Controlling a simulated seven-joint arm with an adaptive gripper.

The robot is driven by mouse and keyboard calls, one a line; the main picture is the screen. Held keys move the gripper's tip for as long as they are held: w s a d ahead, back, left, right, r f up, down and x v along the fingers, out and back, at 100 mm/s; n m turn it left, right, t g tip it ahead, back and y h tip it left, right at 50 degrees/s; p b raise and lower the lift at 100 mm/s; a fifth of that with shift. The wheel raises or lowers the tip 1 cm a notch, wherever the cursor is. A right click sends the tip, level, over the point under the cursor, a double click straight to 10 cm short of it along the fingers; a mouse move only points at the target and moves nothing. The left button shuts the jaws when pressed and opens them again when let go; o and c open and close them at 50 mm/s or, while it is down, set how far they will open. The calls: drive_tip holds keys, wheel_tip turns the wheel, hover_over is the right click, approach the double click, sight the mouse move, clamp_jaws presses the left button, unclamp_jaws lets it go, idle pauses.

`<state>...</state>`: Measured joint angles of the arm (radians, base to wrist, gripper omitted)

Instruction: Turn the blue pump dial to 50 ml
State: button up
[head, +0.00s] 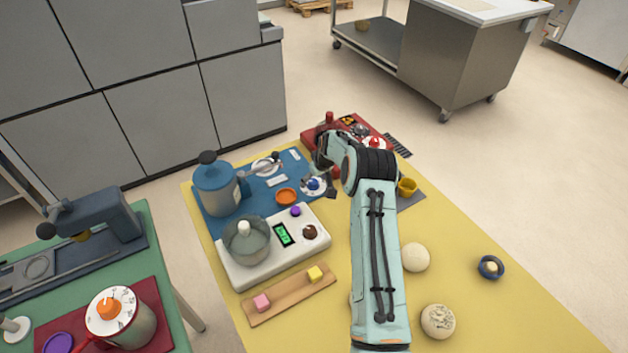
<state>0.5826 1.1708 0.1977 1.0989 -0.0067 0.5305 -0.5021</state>
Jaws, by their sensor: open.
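The blue pump (217,190), a canister with a dark cap, stands on a blue board (256,196). A white dial face with a blue knob (313,184) lies near the board's right edge. The scale marks and the pointer are too small to read. My gripper (326,178) is open at the end of my arm, just right of and above the blue knob. It is close to the dial; I cannot tell whether it touches. My gripper and wrist hide part of the area behind the dial.
A white scale (262,273) with a glass pot and green display sits in front of the board. A red unit (365,130) stands behind my wrist.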

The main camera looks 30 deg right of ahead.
drive_tip(key=shift+w+f, duration=0.2)
drive_tip(key=shift+f, duration=0.35)
clamp_jaws()
drive_tip(key=m+h, duration=0.1)
drive_tip(key=m, duration=0.3)
drive_tip(key=shift+h, duration=0.3)
unclamp_jaws()
drive_tip(key=shift+g, duration=0.3)
drive_tip(key=v, duration=1.2)
